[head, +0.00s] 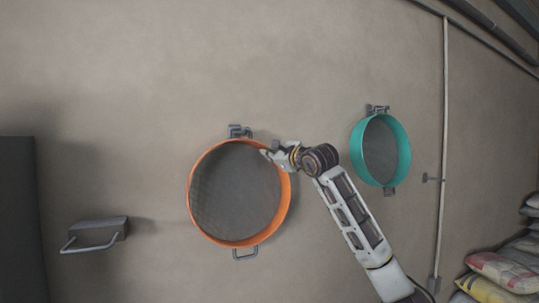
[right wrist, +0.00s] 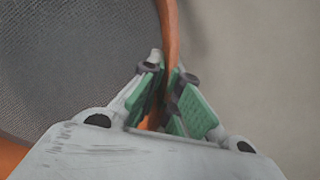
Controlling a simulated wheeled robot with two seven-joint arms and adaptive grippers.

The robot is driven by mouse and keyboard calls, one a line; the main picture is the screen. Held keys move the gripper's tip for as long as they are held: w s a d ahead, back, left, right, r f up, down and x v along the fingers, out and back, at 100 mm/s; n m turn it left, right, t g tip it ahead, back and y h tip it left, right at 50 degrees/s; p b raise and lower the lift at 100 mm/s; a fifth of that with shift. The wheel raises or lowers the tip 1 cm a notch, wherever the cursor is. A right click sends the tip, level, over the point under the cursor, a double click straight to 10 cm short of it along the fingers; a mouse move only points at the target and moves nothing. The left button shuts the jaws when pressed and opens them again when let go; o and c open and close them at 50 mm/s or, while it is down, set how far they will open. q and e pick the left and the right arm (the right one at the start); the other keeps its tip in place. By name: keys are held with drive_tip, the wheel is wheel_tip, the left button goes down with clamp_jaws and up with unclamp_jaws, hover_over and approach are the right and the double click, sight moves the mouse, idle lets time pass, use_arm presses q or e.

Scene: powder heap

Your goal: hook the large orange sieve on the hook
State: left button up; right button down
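The large orange sieve (head: 190,199) is upright against the wall in the head view, its mesh facing me. Its top edge is at a grey wall hook (head: 237,131); I cannot tell whether it hangs on it. A small grey handle shows at its bottom. My right gripper (head: 270,153) is at the sieve's upper right rim. In the right wrist view, the orange rim (right wrist: 169,40) runs between the green-padded fingers (right wrist: 165,92), which are closed around it. My left gripper is not in view.
A smaller teal sieve (head: 403,145) hangs on the wall to the right, near my right arm. A grey bracket (head: 98,230) sticks out at the lower left. A vertical pipe (head: 444,150) and stacked sacks (head: 505,270) are at the right.

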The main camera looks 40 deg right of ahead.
drive_tip(key=shift+s+r, duration=0.1)
drive_tip(key=shift+r, duration=0.05)
idle(0.6)
drive_tip(key=c, duration=2)
unclamp_jaws()
drive_tip(key=o, duration=0.6)
drive_tip(key=shift+s, duration=0.1)
drive_tip(key=shift+s+a, duration=0.15)
drive_tip(key=shift+s, duration=1.8)
drive_tip(key=shift+s+a, duration=0.15)
drive_tip(key=shift+s, duration=1.8)
drive_tip(key=shift+s+a, duration=0.15)
drive_tip(key=shift+s, duration=1.8)
